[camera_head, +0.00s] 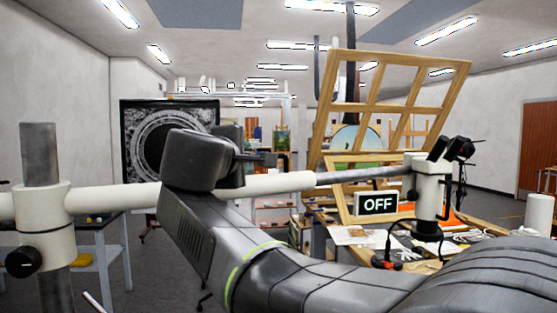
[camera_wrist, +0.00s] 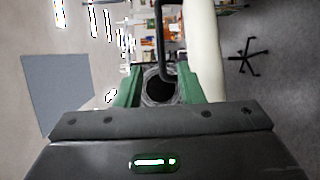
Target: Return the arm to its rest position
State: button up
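My arm reaches up from the lower right in the head view and bends back at the wrist. My gripper (camera_head: 262,159) is raised at about the height of a white horizontal bar (camera_head: 115,197). In the wrist view my gripper (camera_wrist: 158,90) has two green fingers standing apart. A dark round picture (camera_wrist: 160,88) shows in the background between the fingers. The white bar (camera_wrist: 205,50) runs close beside the right finger there; I cannot tell whether it touches.
The bar joins a clamp (camera_head: 45,220) on a grey post. At right, a white instrument (camera_head: 430,190) stands over a cluttered worktable near an "OFF" sign (camera_head: 377,204) and a wooden lattice frame (camera_head: 385,85). A framed dark picture (camera_head: 140,130) stands behind. Open floor shows at far right.

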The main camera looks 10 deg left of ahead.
jog(key=shift+w, duration=0.1)
jog(key=w+p, duration=0.1)
jog(key=w, duration=0.3)
jog(key=w+f+p, duration=0.1)
jog(key=w, duration=0.4)
jog(key=w+p, duration=0.1)
jog(key=w, duration=0.3)
jog(key=shift+w+a+f+p, duration=0.1)
jog(key=shift+w+f+p, duration=0.05)
jog(key=shift+w+p, duration=0.2)
jog(key=shift+s+d, duration=0.25)
jog(key=shift+s, duration=0.2)
jog(key=shift+w, duration=0.1)
jog(key=shift+a, duration=0.1)
